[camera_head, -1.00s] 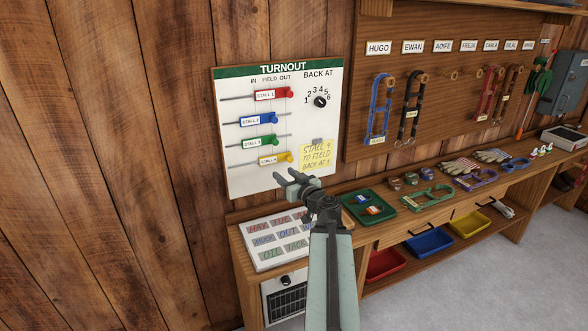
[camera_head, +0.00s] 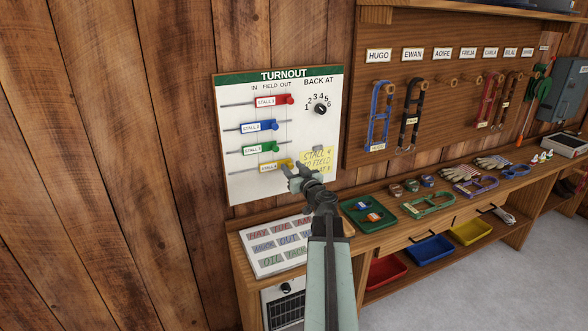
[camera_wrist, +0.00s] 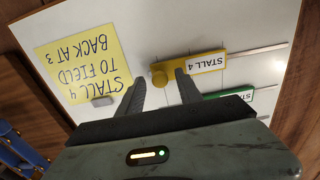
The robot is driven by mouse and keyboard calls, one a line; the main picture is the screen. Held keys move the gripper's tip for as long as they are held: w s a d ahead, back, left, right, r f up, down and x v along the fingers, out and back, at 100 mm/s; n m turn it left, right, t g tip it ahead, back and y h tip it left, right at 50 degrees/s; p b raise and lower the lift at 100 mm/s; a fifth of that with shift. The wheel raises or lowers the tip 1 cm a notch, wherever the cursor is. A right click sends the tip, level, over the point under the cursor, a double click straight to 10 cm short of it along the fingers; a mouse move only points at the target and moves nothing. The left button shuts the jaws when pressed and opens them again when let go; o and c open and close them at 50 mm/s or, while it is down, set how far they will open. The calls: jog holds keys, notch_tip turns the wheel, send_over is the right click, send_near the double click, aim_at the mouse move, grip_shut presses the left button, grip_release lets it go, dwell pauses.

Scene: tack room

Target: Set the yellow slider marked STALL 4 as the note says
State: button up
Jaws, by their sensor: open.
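The yellow slider marked STALL 4 (camera_head: 270,168) is the lowest on the white TURNOUT board (camera_head: 240,185). Its knob end is at the right, roughly in line with the red slider's knob, under OUT. In the wrist view, upside down, the yellow slider (camera_wrist: 204,64) has its round knob between my fingertips. My gripper (camera_head: 293,170) is open; its fingers (camera_wrist: 160,86) stand either side of the knob, and contact cannot be told. The yellow note (camera_head: 317,161) reads "STALL 4 TO FIELD BACK AT 3" in the wrist view (camera_wrist: 84,62).
Red (camera_head: 273,101), blue (camera_head: 259,126) and green (camera_head: 260,148) sliders sit above. The black BACK AT dial (camera_head: 320,109) is at upper right. Below, a bench holds a magnet-word board (camera_head: 255,266) and a green tray (camera_head: 347,216).

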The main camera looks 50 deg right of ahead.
grip_shut()
dwell(1.4)
